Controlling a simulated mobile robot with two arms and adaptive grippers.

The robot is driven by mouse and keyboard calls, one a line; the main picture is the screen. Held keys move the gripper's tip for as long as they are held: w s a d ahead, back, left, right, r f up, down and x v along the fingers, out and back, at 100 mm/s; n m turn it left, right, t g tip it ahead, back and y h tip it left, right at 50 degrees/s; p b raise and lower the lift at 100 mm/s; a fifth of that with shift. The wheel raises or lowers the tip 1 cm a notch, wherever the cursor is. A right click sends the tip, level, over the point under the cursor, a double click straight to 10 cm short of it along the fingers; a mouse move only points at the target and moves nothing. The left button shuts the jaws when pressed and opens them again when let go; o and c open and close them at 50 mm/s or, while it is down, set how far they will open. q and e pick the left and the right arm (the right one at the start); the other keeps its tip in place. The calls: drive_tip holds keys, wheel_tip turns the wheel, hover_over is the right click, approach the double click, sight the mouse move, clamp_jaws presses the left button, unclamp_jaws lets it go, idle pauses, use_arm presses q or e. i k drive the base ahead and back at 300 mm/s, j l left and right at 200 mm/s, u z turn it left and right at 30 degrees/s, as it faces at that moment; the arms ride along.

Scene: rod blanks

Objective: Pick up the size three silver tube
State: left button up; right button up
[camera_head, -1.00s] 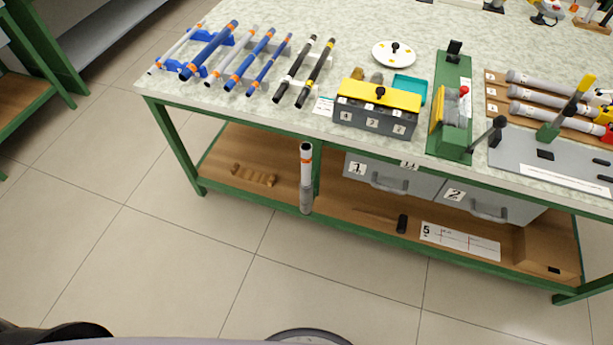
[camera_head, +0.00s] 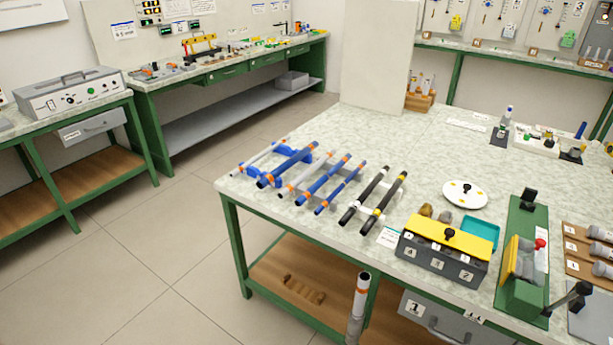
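One silver tube (camera_head: 258,159) is at the far left of the row. Another silver tube (camera_head: 308,177) lies between two blue tubes. A further silver-and-white tube (camera_head: 361,300) with an orange band and dark top end is upright at the table's front edge; its lower end is cut off and its support cannot be told. No size mark is readable on any tube. Neither of my grippers is in view.
Two black tubes (camera_head: 373,200) lie right of the rack. A grey box with a yellow lid (camera_head: 445,250), a teal tray (camera_head: 481,232), a white disc (camera_head: 465,194) and a green fixture (camera_head: 520,265) stand farther right. Floor is free at left.

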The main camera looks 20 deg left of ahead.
sight(294, 184)
drive_tip(key=i+j, duration=0.15)
drive_tip(key=j, duration=0.2)
drive_tip(key=i+j, duration=0.15)
drive_tip(key=j, duration=0.2)
drive_tip(key=i+j, duration=0.15)
drive_tip(key=j, duration=0.25)
drive_tip(key=i+j, duration=0.15)
drive_tip(key=j, duration=0.2)
drive_tip(key=i+j, duration=0.15)
drive_tip(key=j, duration=0.2)
